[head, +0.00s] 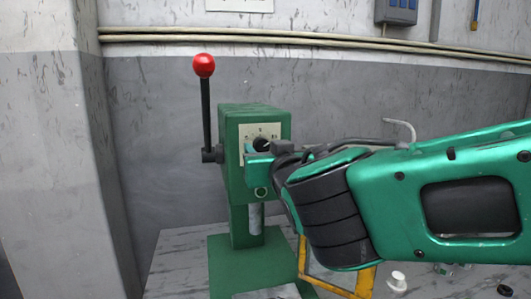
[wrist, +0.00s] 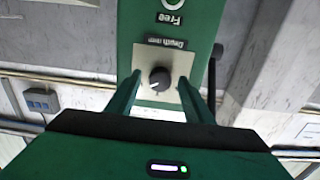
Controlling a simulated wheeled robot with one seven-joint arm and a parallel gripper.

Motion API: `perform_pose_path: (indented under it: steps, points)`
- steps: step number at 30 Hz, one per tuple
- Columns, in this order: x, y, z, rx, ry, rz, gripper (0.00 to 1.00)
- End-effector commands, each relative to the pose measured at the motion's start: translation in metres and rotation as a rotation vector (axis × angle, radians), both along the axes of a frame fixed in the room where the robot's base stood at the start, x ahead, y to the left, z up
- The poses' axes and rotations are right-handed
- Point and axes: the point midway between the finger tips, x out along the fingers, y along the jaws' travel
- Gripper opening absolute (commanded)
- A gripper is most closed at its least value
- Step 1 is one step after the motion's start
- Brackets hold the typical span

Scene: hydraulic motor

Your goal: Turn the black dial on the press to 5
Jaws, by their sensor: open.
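The green press (head: 237,170) stands on the table, with a pale dial plate on its front face. The black dial (wrist: 159,79) sits in the middle of that plate in the wrist view, with a light pointer mark; the numbers are too small to read there. In the head view the dial (head: 261,143) is partly hidden by my gripper. My gripper (wrist: 160,92) is open, its two green fingers on either side of the dial plate, with the dial between them. I cannot tell whether a finger touches the dial.
A lever with a red ball (head: 204,66) rises at the press's left side. A yellow frame (head: 304,258) and a white bottle (head: 397,281) stand on the marble-look table (head: 178,262) to the right. A wall with pipes (head: 300,39) is behind.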

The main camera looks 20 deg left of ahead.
Motion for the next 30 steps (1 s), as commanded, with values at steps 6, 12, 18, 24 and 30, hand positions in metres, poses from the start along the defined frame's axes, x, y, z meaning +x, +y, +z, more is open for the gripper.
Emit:
perform_pose_path:
  steps: [6,12,18,24,30]
  points:
    - [0.0024,0.0016,0.0,0.0,0.0,0.0,0.47]
    - [0.0023,0.0015,-0.0002,0.0,0.0,0.0,0.26]
    - [0.0021,0.0039,-0.0006,-0.001,0.0,0.001,0.06]
    - [0.0022,0.0017,-0.0002,-0.021,-0.013,0.001,0.06]
    - [0.0027,0.0008,-0.0003,-0.101,-0.061,0.0,0.06]
